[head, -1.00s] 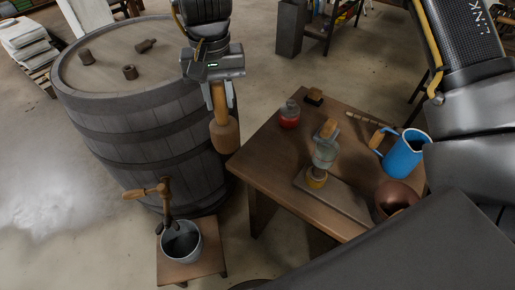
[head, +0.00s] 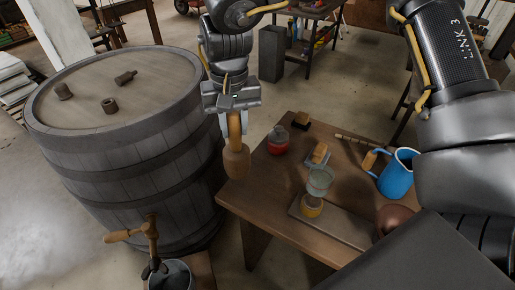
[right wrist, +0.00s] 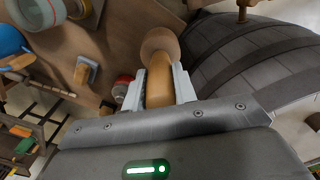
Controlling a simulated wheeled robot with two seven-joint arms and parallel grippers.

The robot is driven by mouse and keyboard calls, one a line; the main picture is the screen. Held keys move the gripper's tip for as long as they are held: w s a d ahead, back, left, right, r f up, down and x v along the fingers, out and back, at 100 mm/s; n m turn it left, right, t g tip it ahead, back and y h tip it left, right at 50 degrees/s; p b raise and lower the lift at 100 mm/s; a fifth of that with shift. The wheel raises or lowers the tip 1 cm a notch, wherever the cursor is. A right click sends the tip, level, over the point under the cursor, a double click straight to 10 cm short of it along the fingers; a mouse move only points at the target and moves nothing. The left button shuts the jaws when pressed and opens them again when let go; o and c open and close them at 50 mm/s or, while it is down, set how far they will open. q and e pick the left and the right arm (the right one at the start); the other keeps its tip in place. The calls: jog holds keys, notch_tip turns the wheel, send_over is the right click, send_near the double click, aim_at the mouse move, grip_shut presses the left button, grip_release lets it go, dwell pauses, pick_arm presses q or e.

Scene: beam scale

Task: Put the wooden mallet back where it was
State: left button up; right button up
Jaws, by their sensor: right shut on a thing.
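The wooden mallet (head: 236,162) hangs head down from my right gripper (head: 236,122), which is shut on its handle. In the head view the mallet head overlaps the left corner of the wooden table (head: 262,185), between table and barrel; its height above the table is hard to tell. In the right wrist view the handle (right wrist: 158,90) lies between the two fingers (right wrist: 159,86), and the rounded head (right wrist: 160,44) points away from the gripper. My left gripper is not in view.
A large barrel (head: 120,165) with a wooden tap (head: 130,234) stands left. A bucket (head: 170,275) is below it. The table carries a red jar (head: 278,140), a brush (head: 320,154), a glass cup (head: 320,180), a blue jug (head: 397,174) and a copper vessel (head: 393,220). The table's near-left part is clear.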

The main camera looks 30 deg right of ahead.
jog(key=d+f, duration=0.4)
jog(key=f, duration=0.1)
jog(key=shift+s+d, duration=0.2)
jog(key=shift+d, duration=0.2)
jog(key=shift+f, duration=0.2)
jog(key=f, duration=0.4)
jog(key=shift+s+d, duration=0.1)
jog(key=shift+d, duration=0.25)
jog(key=o, duration=1)
jog(key=shift+c, duration=0.2)
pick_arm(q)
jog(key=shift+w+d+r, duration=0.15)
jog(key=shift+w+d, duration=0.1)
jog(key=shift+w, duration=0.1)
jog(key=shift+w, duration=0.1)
